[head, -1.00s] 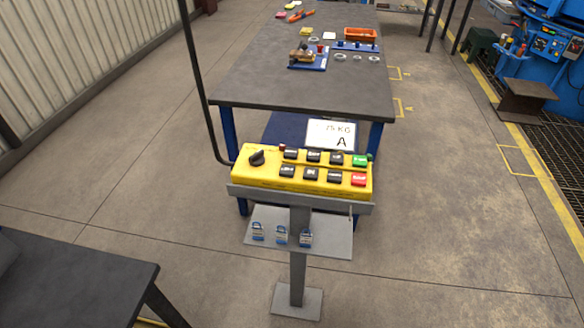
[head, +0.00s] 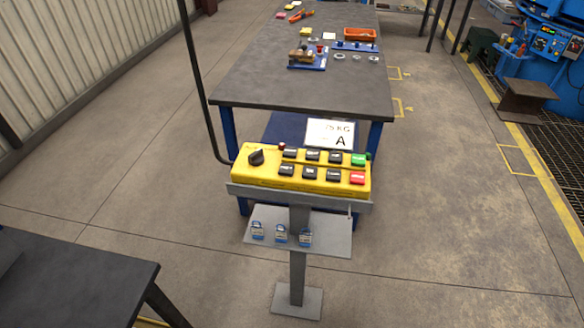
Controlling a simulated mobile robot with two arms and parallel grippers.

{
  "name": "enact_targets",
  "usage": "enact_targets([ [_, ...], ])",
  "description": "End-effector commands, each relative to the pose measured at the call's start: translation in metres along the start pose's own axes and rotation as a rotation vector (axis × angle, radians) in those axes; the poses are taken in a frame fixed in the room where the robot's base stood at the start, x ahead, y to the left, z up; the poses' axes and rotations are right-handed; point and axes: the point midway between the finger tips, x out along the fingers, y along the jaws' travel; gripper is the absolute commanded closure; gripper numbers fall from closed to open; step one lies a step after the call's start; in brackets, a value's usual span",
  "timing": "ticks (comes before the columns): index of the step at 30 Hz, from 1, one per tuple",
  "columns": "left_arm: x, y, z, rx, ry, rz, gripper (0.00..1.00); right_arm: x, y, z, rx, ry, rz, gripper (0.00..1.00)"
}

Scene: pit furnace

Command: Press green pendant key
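The yellow pendant box (head: 268,177) rests on a grey stand (head: 298,245) in the middle of the head view. Its green key (head: 358,160) is at the upper right of the panel, directly above the red key (head: 357,178). Two rows of black keys (head: 311,172) lie to their left, and a black rotary knob (head: 256,157) is at the left end. Neither of my grippers shows in the head view.
A dark workbench (head: 300,95) with parts on it stands behind the pendant. A shelf (head: 334,236) with several blue padlocks (head: 281,235) sits below it. A dark table (head: 70,285) is at lower left. A black cable (head: 197,85) rises at left.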

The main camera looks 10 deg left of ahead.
Motion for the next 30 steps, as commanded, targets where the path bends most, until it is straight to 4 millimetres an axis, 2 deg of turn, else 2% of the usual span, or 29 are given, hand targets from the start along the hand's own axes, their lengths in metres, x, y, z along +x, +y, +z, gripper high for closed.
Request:
enact_targets([
  [30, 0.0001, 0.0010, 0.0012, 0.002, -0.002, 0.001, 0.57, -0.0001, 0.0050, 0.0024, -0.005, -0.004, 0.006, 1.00],
])
